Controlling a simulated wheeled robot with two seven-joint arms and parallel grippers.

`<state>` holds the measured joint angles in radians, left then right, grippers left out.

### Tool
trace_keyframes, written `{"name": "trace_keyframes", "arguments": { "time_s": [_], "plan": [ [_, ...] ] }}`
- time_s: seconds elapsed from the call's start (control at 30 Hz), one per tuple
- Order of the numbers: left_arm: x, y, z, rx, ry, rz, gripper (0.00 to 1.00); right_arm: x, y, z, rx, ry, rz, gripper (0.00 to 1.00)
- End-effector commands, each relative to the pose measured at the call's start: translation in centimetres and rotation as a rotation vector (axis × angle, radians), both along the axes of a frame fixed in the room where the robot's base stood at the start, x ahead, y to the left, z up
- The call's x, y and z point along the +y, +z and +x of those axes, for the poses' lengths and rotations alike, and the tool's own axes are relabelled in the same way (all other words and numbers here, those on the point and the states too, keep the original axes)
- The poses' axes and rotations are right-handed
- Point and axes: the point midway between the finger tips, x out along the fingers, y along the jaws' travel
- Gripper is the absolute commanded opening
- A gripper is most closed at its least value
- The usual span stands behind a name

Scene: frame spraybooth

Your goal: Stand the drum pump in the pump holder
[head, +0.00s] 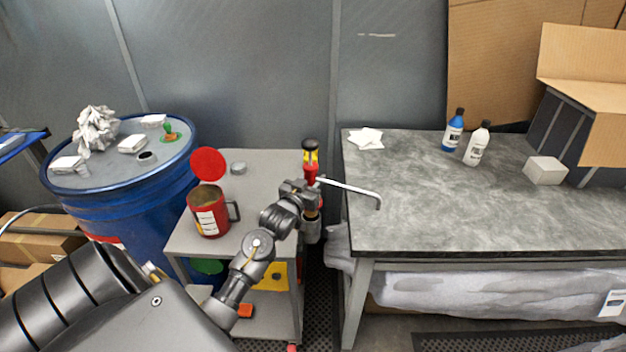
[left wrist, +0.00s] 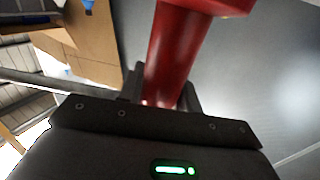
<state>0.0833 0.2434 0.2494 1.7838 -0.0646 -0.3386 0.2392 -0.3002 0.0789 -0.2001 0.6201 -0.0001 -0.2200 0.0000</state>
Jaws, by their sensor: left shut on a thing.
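The drum pump (head: 311,172) is upright at the right edge of the grey cart, with a red body, a black and yellow top and a pale bent spout reaching right. My left gripper (head: 308,191) is shut on its red body. In the left wrist view the red pump body (left wrist: 176,60) runs up between the dark fingers (left wrist: 163,95). A grey cylindrical cup (head: 312,230), which looks like the pump holder, shows at the cart's right side directly below the gripper. The gripper hides part of the pump, and I cannot tell whether its lower end is inside the cup. My right gripper is not in view.
The grey cart (head: 262,180) bears a red can (head: 208,222) with its round lid raised. A blue drum (head: 130,215) stands left with crumpled paper and white pads on top. A grey table (head: 420,215) stands right, across a narrow gap, with two bottles and a white box.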

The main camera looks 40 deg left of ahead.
Motion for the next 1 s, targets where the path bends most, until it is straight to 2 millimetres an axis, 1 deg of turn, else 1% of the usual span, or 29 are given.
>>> {"name": "trace_keyframes", "arguments": {
  "time_s": [0.03, 1.0],
  "plan": [
    [0.0, 0.4, 0.1, -0.012, 0.000, 0.002, 0.00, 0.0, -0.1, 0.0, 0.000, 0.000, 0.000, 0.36],
    [0.0, -1.1, 0.1, -0.012, 0.001, 0.002, 0.00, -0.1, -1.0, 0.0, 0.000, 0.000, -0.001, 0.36]
  ]
}}
